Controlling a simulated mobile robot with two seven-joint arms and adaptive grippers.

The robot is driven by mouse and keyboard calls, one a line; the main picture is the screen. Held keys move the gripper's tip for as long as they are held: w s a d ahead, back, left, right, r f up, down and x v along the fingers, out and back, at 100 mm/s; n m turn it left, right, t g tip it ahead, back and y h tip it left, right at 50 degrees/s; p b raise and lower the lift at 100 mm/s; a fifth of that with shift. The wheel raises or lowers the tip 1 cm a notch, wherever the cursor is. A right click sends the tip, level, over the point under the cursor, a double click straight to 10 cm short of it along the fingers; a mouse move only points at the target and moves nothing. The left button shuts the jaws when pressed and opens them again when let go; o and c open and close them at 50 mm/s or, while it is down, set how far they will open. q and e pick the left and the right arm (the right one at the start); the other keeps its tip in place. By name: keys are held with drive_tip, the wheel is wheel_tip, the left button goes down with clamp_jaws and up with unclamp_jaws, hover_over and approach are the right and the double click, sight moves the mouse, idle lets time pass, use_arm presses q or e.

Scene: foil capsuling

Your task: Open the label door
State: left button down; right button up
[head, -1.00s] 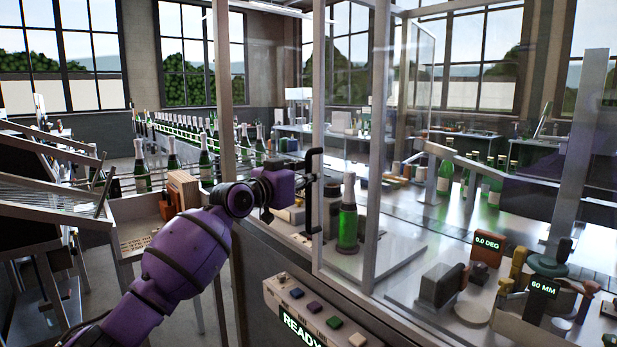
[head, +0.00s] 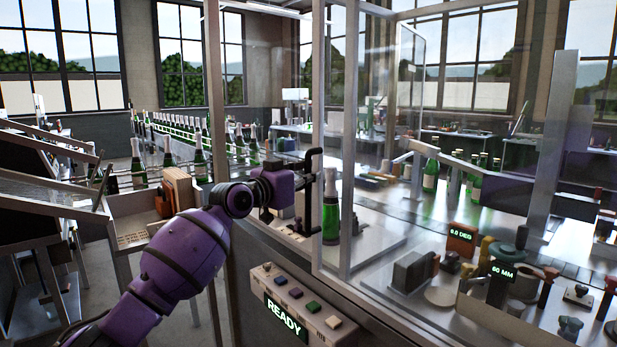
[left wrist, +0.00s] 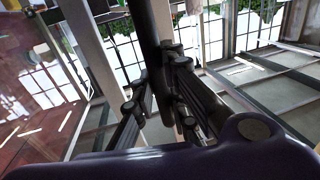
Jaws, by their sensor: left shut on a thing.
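The label door is a clear pane in a thin metal frame (head: 317,80) on the machine's front. Its black upright bar handle (head: 308,205) is at the pane's left edge. My left gripper (head: 309,182), on my purple arm, is shut on this handle. In the left wrist view the dark handle bar (left wrist: 148,30) runs down between the fingers of my left gripper (left wrist: 160,85), which partly hide it. My right gripper is not in view.
A metal post (head: 347,150) stands right of the handle, another (head: 213,90) to the left. A button panel reading READY (head: 290,305) is below my gripper. A side tray (head: 130,235) is left of my arm. Bottles (head: 198,155) line a conveyor behind.

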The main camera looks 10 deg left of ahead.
use_arm(q)
drive_tip(key=shift+f, duration=0.1)
drive_tip(key=c, duration=1.7)
unclamp_jaws()
drive_tip(key=v, duration=1.2)
